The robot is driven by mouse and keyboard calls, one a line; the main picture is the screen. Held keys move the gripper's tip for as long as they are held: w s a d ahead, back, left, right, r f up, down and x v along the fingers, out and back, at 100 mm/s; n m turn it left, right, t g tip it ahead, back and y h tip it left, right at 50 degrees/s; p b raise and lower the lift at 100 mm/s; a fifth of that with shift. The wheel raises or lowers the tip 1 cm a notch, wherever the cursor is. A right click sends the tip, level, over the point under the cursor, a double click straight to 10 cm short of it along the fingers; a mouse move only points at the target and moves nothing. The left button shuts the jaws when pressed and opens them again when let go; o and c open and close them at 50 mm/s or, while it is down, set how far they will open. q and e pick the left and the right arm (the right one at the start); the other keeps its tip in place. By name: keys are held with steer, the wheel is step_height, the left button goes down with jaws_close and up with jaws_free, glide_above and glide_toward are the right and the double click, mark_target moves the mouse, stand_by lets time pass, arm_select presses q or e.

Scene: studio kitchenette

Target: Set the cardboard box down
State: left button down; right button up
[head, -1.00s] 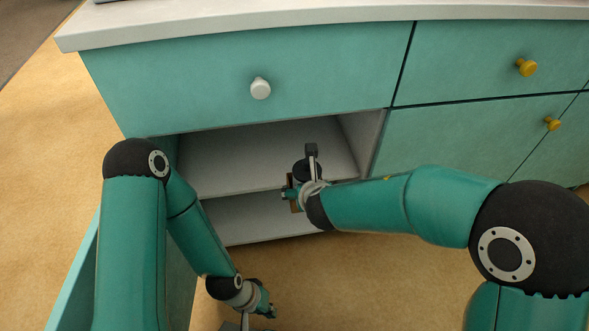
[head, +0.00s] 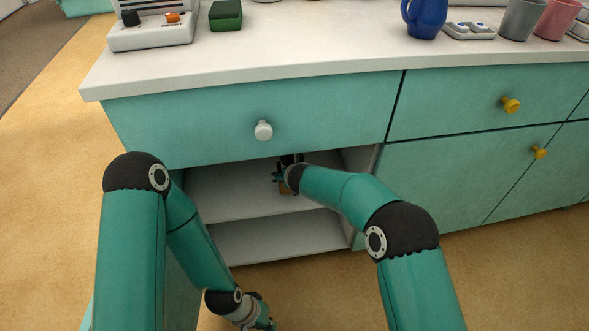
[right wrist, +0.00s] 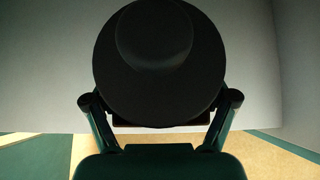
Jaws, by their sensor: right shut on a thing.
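The cardboard box (head: 287,189) shows as a small brown patch beneath my right gripper (head: 280,178) in the head view; the gripper and forearm hide most of it. My right gripper is shut on it inside the open cabinet, over the upper shelf (head: 225,197). I cannot tell whether the box touches the shelf. In the right wrist view a dark round shape fills the middle, and the box cannot be made out. My left gripper (head: 262,318) hangs low in front of the cabinet, at the bottom edge; its jaws are unclear.
The drawer with a white knob (head: 263,130) is directly above the opening. A lower shelf (head: 280,236) looks empty. The upper shelf is bare to the left of the gripper.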

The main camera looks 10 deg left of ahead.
steer(key=shift+w+a+p, duration=0.2)
steer(key=shift+w+a, duration=0.05)
steer(key=shift+w, duration=0.3)
steer(key=shift+w+a+p, duration=0.15)
steer(key=shift+w+a, duration=0.05)
steer(key=shift+w, duration=0.3)
step_height(320, 180, down, 4)
steer(key=b, duration=0.2)
steer(key=shift+w+r+b, duration=0.1)
steer(key=shift+r+b, duration=0.05)
steer(key=shift+b, duration=0.2)
steer(key=shift+r, duration=0.1)
steer(key=o, duration=1.1)
steer(key=shift+c, duration=0.2)
arm_select(q)
steer(key=shift+f, duration=0.6)
